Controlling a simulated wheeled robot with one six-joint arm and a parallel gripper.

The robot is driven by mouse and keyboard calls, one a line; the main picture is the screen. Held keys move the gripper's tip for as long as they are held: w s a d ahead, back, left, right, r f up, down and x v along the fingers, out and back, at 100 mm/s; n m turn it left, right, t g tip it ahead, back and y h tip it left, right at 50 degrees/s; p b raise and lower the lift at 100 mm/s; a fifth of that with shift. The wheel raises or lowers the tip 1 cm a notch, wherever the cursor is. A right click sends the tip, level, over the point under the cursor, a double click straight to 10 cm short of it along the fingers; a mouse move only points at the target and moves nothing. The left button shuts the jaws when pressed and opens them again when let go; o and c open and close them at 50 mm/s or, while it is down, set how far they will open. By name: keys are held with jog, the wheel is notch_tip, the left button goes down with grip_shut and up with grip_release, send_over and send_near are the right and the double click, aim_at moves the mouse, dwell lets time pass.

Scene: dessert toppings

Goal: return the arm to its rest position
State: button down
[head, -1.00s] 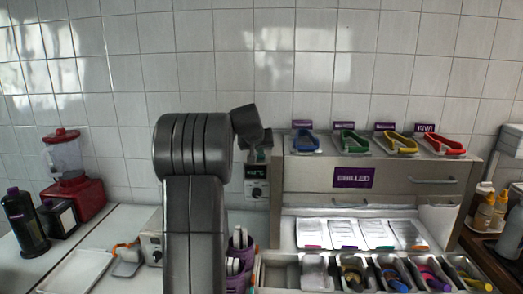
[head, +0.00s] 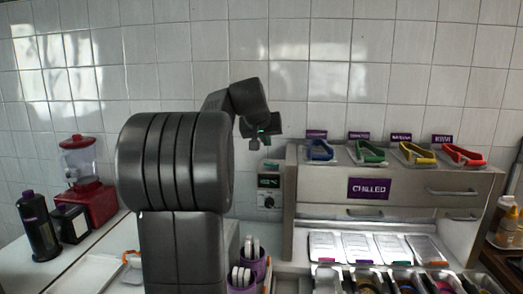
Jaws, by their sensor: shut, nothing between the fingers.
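My gripper (head: 258,142) is in the head view, raised in front of the tiled wall, just left of the chilled counter's top shelf. It is small in the picture, shut and empty, and points downward. My arm's large grey links stand in the left middle and hide part of the counter behind them. Nothing touches the gripper.
The chilled unit (head: 400,188) stands at right with coloured tongs (head: 368,152) on top and topping bins (head: 400,284) in front. Purple cups (head: 250,268) stand close right of my arm. A red blender (head: 83,180), dark bottle (head: 38,225) and white tray (head: 85,275) are left.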

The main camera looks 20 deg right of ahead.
dwell(0.4)
jog(key=x, duration=0.4)
jog(key=p+x, duration=0.1)
jog(key=x, duration=0.3)
jog(key=p+x, duration=0.1)
jog(key=x, duration=0.3)
jog(key=shift+w+a+f, duration=0.2)
jog(key=shift+w+a, duration=0.05)
